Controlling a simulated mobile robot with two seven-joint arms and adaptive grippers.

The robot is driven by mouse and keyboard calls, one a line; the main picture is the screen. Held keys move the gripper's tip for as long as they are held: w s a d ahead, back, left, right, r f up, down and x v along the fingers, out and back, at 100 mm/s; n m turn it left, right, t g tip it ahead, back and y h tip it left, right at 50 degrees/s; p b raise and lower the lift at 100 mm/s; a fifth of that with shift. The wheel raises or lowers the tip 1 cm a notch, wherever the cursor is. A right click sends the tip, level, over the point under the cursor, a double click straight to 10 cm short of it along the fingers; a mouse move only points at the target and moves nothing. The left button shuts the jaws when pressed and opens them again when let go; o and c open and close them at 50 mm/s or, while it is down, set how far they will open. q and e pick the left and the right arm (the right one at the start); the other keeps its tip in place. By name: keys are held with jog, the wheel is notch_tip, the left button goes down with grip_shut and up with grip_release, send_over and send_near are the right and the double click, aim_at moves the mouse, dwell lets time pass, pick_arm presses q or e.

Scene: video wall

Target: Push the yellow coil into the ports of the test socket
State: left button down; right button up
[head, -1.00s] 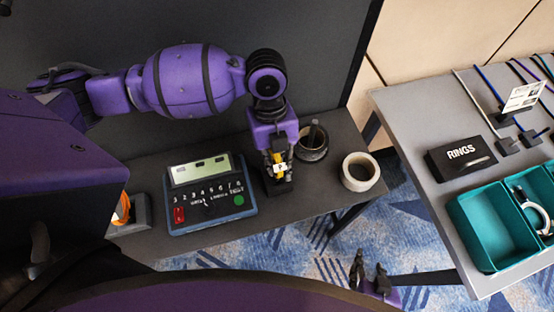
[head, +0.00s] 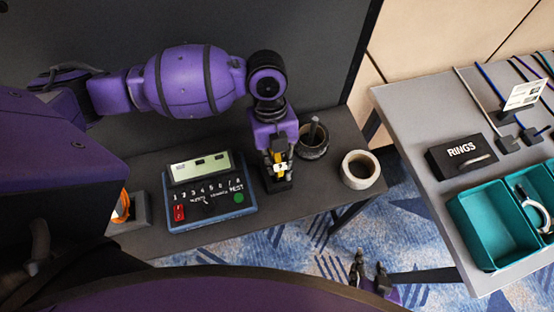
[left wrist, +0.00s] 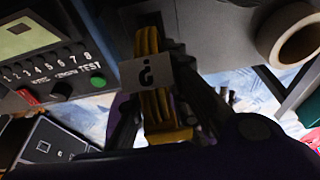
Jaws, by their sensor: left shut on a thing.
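The yellow coil (head: 278,152) is held in my left gripper (head: 279,172), which points down at the bench just right of the blue tester. Any ports are hidden. My right gripper (head: 370,272) is open and empty, low over the carpet.
The blue tester (head: 208,210) has numbered marks, a red switch and a green button. A dark cup (head: 313,145) and a tape roll (head: 360,170) stand right of the gripper. The side table holds a RINGS box (head: 462,155) and teal trays (head: 487,225).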

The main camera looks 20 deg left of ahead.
pick_arm(q)
jog(key=shift+f, duration=0.2)
jog(key=shift+f, duration=0.35)
jog(key=shift+f, duration=0.1)
dwell(0.6)
jog(key=shift+f, duration=0.2)
jog(key=shift+f, duration=0.2)
jog(key=c, duration=1.6)
grip_release()
